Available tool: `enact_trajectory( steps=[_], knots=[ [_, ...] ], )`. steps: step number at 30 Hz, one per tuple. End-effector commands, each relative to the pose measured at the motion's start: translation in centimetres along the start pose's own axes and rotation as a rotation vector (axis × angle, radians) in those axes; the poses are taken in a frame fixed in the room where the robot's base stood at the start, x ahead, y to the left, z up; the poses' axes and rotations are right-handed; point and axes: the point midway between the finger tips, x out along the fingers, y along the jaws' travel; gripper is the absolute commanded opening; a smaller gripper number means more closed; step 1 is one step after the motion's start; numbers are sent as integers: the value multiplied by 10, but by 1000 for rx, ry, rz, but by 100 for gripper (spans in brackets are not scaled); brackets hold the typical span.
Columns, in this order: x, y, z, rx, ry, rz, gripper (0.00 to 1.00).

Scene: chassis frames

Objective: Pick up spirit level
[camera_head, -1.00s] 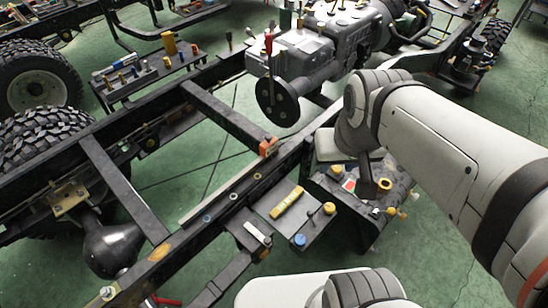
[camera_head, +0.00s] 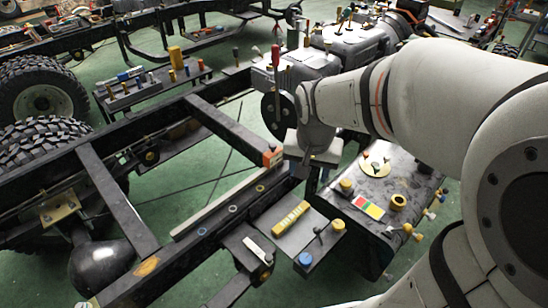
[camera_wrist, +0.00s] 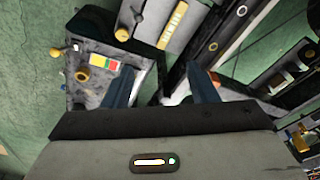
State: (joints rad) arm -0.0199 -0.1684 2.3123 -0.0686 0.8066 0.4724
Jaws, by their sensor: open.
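A short yellow bar with marks along it, which looks like the spirit level (camera_head: 291,217), lies flat on a grey plate (camera_head: 276,235) beside the chassis rail. It also shows at the top of the wrist view (camera_wrist: 173,27). My gripper (camera_wrist: 163,92) is open, its two dark fingers apart with nothing held between them. In the head view my wrist is above and beyond the yellow bar, close to the rail, apart from the bar. The fingertips are hard to make out there.
A blue cap (camera_head: 305,259) and a yellow-topped knob (camera_head: 338,226) sit close to the bar. A dark box (camera_head: 400,235) with a coloured label and yellow fittings stands to the right. A long pale strip (camera_head: 215,205) lies along the rail. An orange block (camera_head: 272,157) sits near my wrist.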

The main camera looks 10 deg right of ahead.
Motion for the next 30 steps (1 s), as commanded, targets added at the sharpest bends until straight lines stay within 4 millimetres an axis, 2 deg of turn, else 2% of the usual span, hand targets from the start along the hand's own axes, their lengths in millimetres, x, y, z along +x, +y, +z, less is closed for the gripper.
enact_trajectory(
  steps=[1, 3, 6, 9, 12, 16, 30],
  knots=[
    [52, -6, -5, 56, -19, 16, 53],
    [95, -14, -16, 142, -31, 34, 53],
    [155, -25, -29, 259, -46, 59, 53],
    [206, -34, -38, 359, -55, 82, 53],
    [246, -40, -44, 437, -61, 100, 53],
    [274, -45, -49, 498, -63, 113, 53],
    [328, -37, -41, 523, -66, 120, 53]
  ],
)
